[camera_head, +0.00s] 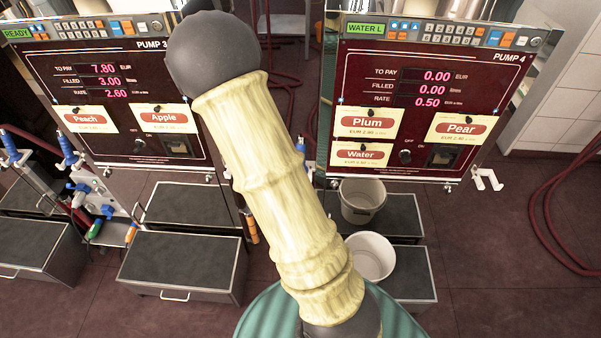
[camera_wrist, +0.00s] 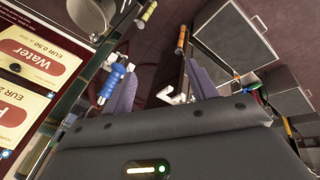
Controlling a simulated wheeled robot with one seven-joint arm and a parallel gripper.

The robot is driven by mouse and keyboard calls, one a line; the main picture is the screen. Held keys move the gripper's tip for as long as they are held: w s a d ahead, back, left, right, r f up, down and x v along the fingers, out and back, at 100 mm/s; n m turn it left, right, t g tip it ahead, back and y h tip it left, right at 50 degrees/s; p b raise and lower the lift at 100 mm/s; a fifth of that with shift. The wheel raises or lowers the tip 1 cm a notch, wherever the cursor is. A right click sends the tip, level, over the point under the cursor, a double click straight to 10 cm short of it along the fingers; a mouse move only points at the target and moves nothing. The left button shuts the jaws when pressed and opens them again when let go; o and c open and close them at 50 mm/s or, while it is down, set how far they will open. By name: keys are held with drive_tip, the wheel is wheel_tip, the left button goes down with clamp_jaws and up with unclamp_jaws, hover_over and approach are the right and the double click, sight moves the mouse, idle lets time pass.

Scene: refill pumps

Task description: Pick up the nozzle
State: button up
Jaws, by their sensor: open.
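A blue nozzle (camera_wrist: 112,84) hangs beside the pump in the wrist view, just left of my left finger and outside the gap. A blue tip (camera_head: 300,146) shows behind my arm in the head view; I cannot tell if it is the same nozzle. My gripper (camera_wrist: 160,70) is open and holds nothing. A white hook (camera_wrist: 174,96) shows between its fingers, farther off. In the head view my arm hides the gripper. More blue-topped nozzles (camera_head: 66,148) hang at the far left.
The left pump panel (camera_head: 120,100) and the right pump panel (camera_head: 425,100) stand either side of my arm. Grey buckets (camera_head: 370,257) and dark-topped steps (camera_head: 180,262) are below. Red hose (camera_head: 550,215) lies at the right. The floor at lower right is clear.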

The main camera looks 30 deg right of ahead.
drive_tip(key=d+f+n+t+h+b, duration=0.3)
drive_tip(key=d+f+n+h+b, duration=0.15)
drive_tip(key=d+f+n, duration=0.35)
drive_tip(key=d+f+n+t+h+b, duration=0.3)
drive_tip(key=d+f+n+h, duration=0.25)
drive_tip(key=d, duration=0.45)
drive_tip(key=w+a+n+t+y+b, duration=0.1)
drive_tip(key=n+t+y, duration=0.1)
drive_tip(key=n, duration=0.3)
drive_tip(key=w+a+r+n+t+y+b, duration=0.1)
drive_tip(key=w+n+t, duration=0.1)
drive_tip(key=n, duration=0.3)
drive_tip(key=w+a+n+t+y+b, duration=0.1)
drive_tip(key=n+t+y, duration=0.1)
drive_tip(key=n, duration=0.3)
drive_tip(key=shift+w+a+r+t+y+b, duration=0.2)
drive_tip(key=shift+a+t+y+b, duration=0.1)
drive_tip(key=shift+t, duration=0.4)
drive_tip(key=p+x, duration=0.2)
drive_tip(key=x, duration=1)
drive_tip(key=shift+d, duration=0.15)
